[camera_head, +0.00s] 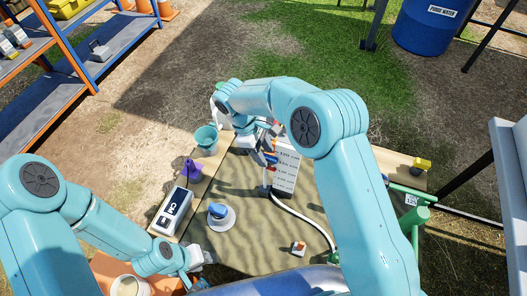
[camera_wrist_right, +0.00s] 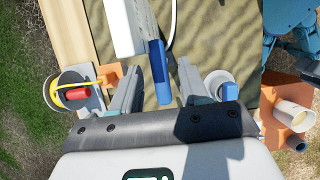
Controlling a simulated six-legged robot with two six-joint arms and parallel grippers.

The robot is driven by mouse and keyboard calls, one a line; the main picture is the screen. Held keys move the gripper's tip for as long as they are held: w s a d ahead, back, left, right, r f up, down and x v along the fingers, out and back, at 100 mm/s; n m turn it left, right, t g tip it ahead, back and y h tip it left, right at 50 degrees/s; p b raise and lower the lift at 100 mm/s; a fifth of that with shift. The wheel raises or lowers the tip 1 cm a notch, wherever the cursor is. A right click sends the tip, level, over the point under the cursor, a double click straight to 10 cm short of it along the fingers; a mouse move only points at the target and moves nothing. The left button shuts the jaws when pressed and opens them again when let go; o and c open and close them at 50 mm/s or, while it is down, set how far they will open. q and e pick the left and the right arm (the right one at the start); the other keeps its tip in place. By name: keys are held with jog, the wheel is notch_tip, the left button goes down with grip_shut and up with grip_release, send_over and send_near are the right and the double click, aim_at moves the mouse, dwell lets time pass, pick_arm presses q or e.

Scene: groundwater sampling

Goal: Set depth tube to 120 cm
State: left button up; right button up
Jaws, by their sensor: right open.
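A white depth board (camera_head: 286,172) with printed depth marks stands on the sandy mat; the top line appears to read 120 cm, the lower lines are too small to read surely. A pale tube (camera_head: 305,216) curves from its foot toward the front right. My right gripper (camera_head: 268,150) is at the board's upper left, partly hidden by its arm. In the right wrist view, its fingers (camera_wrist_right: 158,88) are apart, with a blue piece (camera_wrist_right: 158,72) beside the white board between them. My left gripper (camera_head: 197,262) is at the front left; its fingers are unclear.
On the left side are a teal bucket (camera_head: 206,138), a purple item (camera_head: 191,170), a white meter (camera_head: 173,211) and a blue-topped white round item (camera_head: 219,214). A small white and orange block (camera_head: 299,248) lies in front. The mat's middle is mostly clear.

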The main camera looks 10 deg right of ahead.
grip_shut()
notch_tip(320, 180, up, 10)
jog(key=p, duration=0.6)
grip_release()
jog(key=shift+f, duration=0.1)
jog(key=shift+w, duration=0.1)
